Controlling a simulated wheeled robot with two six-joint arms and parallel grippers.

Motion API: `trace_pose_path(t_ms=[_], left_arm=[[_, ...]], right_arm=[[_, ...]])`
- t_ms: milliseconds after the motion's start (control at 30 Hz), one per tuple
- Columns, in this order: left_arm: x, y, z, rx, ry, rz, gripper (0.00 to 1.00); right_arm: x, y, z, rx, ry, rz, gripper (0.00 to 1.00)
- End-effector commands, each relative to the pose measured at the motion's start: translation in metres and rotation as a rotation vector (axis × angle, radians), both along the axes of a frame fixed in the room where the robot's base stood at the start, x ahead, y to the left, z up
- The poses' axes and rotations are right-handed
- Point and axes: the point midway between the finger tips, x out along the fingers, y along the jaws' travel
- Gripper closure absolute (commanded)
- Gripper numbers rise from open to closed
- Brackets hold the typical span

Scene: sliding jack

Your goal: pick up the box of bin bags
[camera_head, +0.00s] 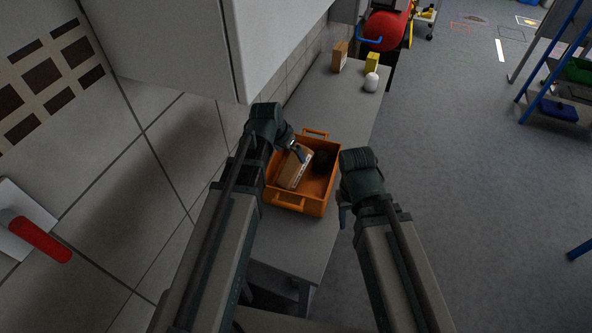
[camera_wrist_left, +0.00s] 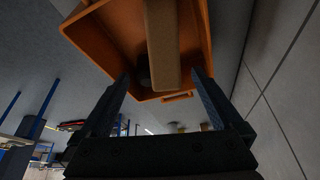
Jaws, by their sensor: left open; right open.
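A tan box (camera_head: 294,167), which I take to be the box of bin bags, stands tilted in the left part of an orange crate (camera_head: 287,200) on the grey bench. My left gripper (camera_head: 299,153) is at the far end of the box, over the crate. In the left wrist view, the box (camera_wrist_left: 168,45) extends between the two open fingers of the left gripper (camera_wrist_left: 160,88); I cannot tell whether they touch it. The orange crate (camera_wrist_left: 110,40) lies behind it there. My right gripper (camera_head: 343,212) is right of the crate, beyond the bench edge, and holds nothing visible.
A dark round item (camera_head: 321,160) lies in the crate beside the box. A brown box (camera_head: 339,57), a yellow box (camera_head: 372,63) and a white container (camera_head: 371,82) stand at the bench's far end. A white cabinet (camera_head: 170,45) overhangs the bench at left.

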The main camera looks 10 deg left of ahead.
Motion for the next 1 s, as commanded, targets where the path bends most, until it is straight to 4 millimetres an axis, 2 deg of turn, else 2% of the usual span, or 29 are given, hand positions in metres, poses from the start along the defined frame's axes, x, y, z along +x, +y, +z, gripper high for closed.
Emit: trace_pose_path(t_ms=[33,300,400,733,1000], left_arm=[[0.004,-0.001,-0.014,0.0,0.0,0.0,0.0],[0.019,-0.007,-0.053,0.001,-0.001,-0.001,0.0],[0.022,-0.009,-0.06,0.001,-0.001,-0.001,0.0],[0.024,-0.009,-0.065,0.0,0.0,0.0,0.0],[0.036,-0.007,-0.096,0.0,0.0,0.0,0.0]], right_arm=[[0.0,0.0,-0.014,0.0,0.0,0.002,0.5],[0.0,0.0,-0.053,-0.001,0.0,0.003,0.5],[0.0,0.0,-0.06,-0.001,0.0,0.002,0.5],[0.0,0.0,-0.065,-0.001,0.0,0.002,0.5],[0.0,0.0,-0.096,-0.001,0.0,0.001,0.5]])
